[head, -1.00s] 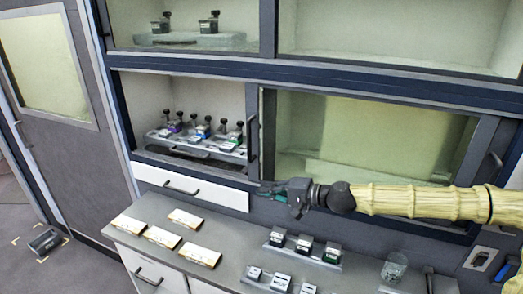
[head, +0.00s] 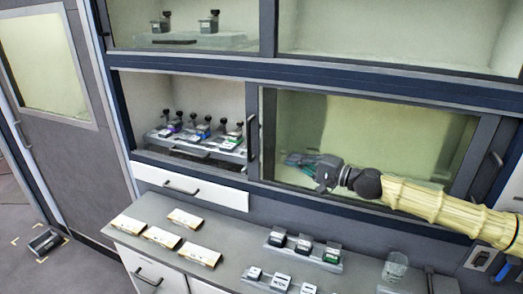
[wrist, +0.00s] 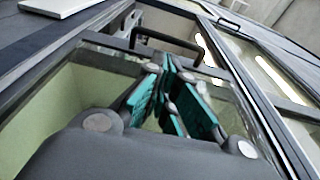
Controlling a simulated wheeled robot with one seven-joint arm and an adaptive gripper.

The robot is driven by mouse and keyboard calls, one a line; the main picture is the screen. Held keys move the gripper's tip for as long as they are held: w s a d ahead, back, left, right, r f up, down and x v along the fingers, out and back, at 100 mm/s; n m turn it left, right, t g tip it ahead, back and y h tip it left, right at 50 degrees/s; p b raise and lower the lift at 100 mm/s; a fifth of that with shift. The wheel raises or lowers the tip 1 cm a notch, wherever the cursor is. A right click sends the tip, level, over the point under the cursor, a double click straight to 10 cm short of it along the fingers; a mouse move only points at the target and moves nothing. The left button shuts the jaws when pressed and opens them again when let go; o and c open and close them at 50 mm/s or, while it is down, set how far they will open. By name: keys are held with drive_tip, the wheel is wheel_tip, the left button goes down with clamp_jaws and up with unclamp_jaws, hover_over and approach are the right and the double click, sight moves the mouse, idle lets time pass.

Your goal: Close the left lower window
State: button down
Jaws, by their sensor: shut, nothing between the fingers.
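The lower left bay of the cabinet is open, showing a rack (head: 192,142) of small dark-topped items inside. A dark-framed glass pane (head: 400,125) stands to the right of this opening. A vertical dark handle (head: 253,135) is on its left frame edge. My gripper (head: 292,159) is in front of the pane, to the right of the handle and apart from it. Its teal-padded fingers are shut and empty. In the wrist view, my gripper (wrist: 172,80) points toward a dark bar handle (wrist: 168,40) on the frame, which lies beyond the fingertips.
A white drawer (head: 190,187) is below the opening. The counter (head: 215,222) below holds several cards and small racks of labelled blocks, and a clear beaker (head: 395,265). An upper shelf tray (head: 178,40) holds two dark-topped items. A door (head: 65,130) stands at left.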

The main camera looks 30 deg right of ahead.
sight(278, 155)
drive_tip(key=shift+b+x, duration=1.4)
drive_tip(key=shift+x, duration=0.8)
drive_tip(key=shift+w+a+b, duration=0.3)
drive_tip(key=shift+w+b, duration=0.05)
drive_tip(key=shift+b, duration=0.15)
drive_tip(key=shift+w+a+b, duration=0.1)
drive_tip(key=shift+w+b, duration=0.25)
drive_tip(key=shift+b, duration=0.35)
drive_tip(key=shift+w+f+b, duration=0.1)
drive_tip(key=shift+f+b, duration=0.05)
drive_tip(key=shift+b, duration=0.35)
drive_tip(key=shift+w+b, duration=0.15)
drive_tip(key=shift+b, duration=0.4)
drive_tip(key=shift+w+f+b, duration=0.1)
drive_tip(key=shift+b, duration=0.25)
